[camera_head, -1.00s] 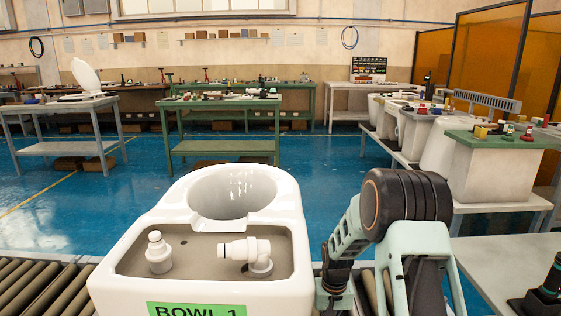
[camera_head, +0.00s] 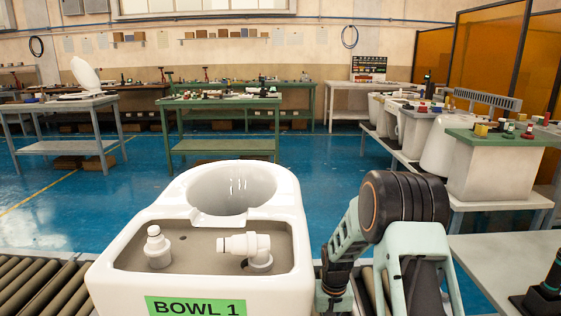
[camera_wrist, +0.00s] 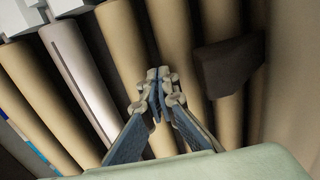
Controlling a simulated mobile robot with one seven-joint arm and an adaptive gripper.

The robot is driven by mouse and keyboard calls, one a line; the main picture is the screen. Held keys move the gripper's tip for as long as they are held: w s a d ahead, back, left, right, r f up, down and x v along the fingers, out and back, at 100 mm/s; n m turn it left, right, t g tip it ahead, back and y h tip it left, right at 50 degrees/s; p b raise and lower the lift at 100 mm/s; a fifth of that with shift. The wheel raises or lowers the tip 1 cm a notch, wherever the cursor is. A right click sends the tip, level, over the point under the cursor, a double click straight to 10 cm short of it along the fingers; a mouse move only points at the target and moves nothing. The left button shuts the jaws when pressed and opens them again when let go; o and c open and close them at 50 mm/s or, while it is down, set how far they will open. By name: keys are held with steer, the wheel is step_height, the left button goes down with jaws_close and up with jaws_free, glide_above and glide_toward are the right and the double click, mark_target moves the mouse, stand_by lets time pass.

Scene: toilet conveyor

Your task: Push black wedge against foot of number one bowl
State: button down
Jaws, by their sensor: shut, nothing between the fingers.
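The white number one bowl (camera_head: 285,275), with a green BOWL 1 label (camera_head: 195,307), stands on the conveyor in the head view. Its foot is hidden there. The black wedge (camera_wrist: 228,66) lies on the tan rollers, right of centre in the wrist view. My gripper (camera_wrist: 158,76) is shut and empty, pointing down over the rollers to the left of the wedge, with a visible gap between them in the picture. In the head view my arm reaches down right of the bowl, and the gripper is out of sight.
Conveyor rollers (camera_head: 40,287) run beside the bowl in the head view. White pieces (camera_wrist: 68,6) show at the top left of the wrist view; I cannot tell what they belong to. A grey table (camera_head: 500,262) stands at the right. Blue floor (camera_head: 95,215) lies clear behind.

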steer(key=shift+f, duration=0.2)
steer(key=shift+r, duration=0.25)
steer(key=shift+a, duration=1.65)
stand_by(1.8)
steer(key=shift+d, duration=0.1)
stand_by(0.3)
steer(key=shift+d, duration=0.95)
step_height(320, 180, up, 9)
steer(key=p, duration=0.6)
